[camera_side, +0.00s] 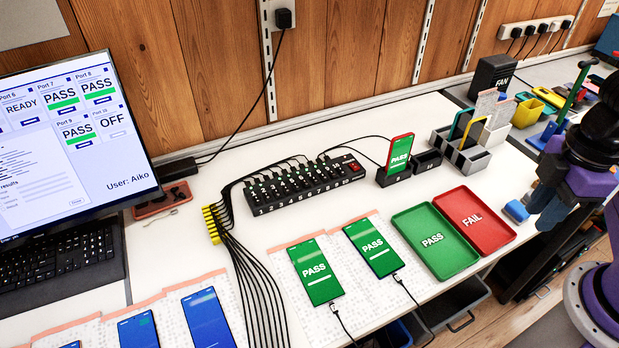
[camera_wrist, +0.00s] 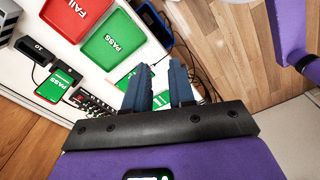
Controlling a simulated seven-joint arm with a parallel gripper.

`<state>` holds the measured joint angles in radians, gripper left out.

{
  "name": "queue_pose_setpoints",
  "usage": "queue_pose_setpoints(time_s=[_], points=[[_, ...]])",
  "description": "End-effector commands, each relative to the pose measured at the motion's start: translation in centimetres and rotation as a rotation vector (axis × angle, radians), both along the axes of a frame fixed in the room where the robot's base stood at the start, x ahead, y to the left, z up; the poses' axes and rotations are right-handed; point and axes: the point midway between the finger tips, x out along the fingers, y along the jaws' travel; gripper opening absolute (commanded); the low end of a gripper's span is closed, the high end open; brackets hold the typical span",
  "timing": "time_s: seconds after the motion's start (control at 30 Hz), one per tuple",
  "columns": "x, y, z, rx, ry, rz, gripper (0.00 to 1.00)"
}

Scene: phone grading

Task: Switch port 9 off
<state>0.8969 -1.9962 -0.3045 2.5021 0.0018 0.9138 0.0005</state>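The black port hub (camera_side: 300,194) stands on the white bench, with a row of small switches and numbers along its front and a red switch at its right end. Port 9 is near that right end; its switch position is too small to tell. The monitor (camera_side: 75,140) reads PASS for Port 9 and OFF for Port 10. My gripper (camera_side: 537,203) is at the right edge of the side view, well away from the hub. In the wrist view my gripper (camera_wrist: 161,66) shows two blue fingers apart with nothing between them. Part of the hub (camera_wrist: 88,103) shows there at left.
A green PASS tray (camera_side: 434,240) and a red FAIL tray (camera_side: 473,221) lie between hub and gripper. A phone stands upright in a dock (camera_side: 393,178) right of the hub. Two PASS phones (camera_side: 315,272) lie in front. Cables (camera_side: 250,270) run from a yellow clip (camera_side: 211,224).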

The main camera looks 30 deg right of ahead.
Motion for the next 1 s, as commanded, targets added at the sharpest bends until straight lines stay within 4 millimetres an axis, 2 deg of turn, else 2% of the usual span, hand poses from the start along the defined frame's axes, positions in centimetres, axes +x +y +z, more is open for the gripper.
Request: queue_pose_setpoints(time_s=[0.03, 0.07, 1.0], points=[[0.00, 0.00, 0.00, 0.000, 0.000, 0.000, 0.07], [0.00, 0.00, 0.00, 0.000, 0.000, 0.000, 0.00], [0.00, 0.00, 0.00, 0.000, 0.000, 0.000, 0.00]])
